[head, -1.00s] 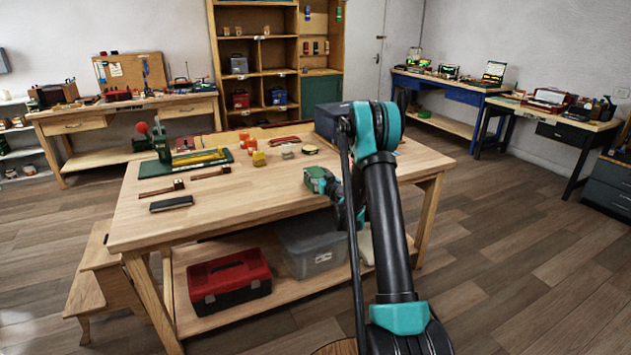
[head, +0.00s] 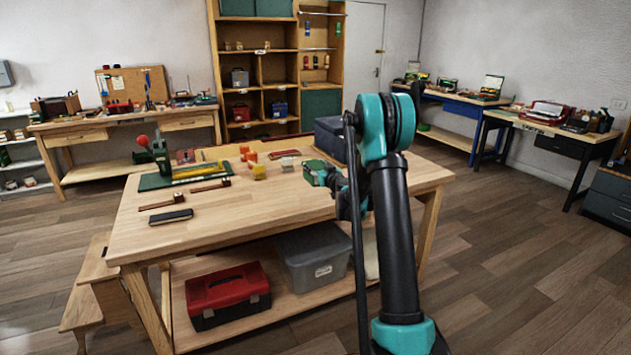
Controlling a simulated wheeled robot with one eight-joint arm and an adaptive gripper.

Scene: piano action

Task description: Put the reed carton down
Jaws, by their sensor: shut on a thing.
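My arm reaches over the right part of the wooden workbench (head: 265,205). The fingers and the carton cannot be told apart clearly from the green wrist parts, and my arm hides part of this area.
A red toolbox (head: 228,291) and clear bin (head: 310,258) stand below.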

